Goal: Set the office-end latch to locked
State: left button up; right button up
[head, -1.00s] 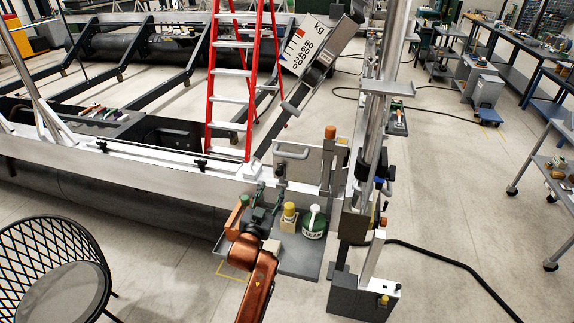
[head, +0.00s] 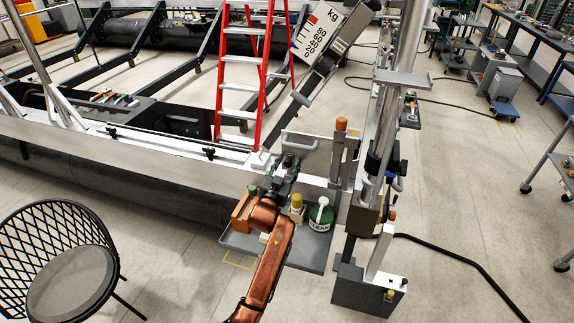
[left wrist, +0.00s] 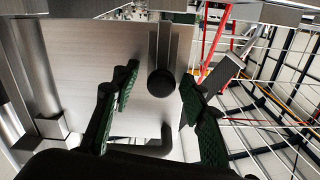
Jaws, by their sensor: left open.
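A grey metal gate panel (head: 318,160) stands at the end of the pontoon's white side rail. In the left wrist view the brushed panel (left wrist: 90,60) fills the left and middle, with an upright bar carrying a round black knob (left wrist: 161,82), which looks like the latch. A bent grey handle (left wrist: 152,148) shows below it. My left gripper (head: 289,164) is at the panel's left part. In the left wrist view its green-padded fingers (left wrist: 160,74) are open, one on each side of the knob, and I see no grip on it. My right gripper is not in view.
A grey tray (head: 300,258) below the gate holds a green CLEAN tub (head: 320,216) and a yellow-capped container (head: 296,208). A red ladder (head: 243,90) stands behind the rail. A post with a grey base (head: 365,292) is to the right. A mesh chair (head: 60,265) is at lower left.

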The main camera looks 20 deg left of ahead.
pick_arm(q)
grip_shut()
dwell(0.4)
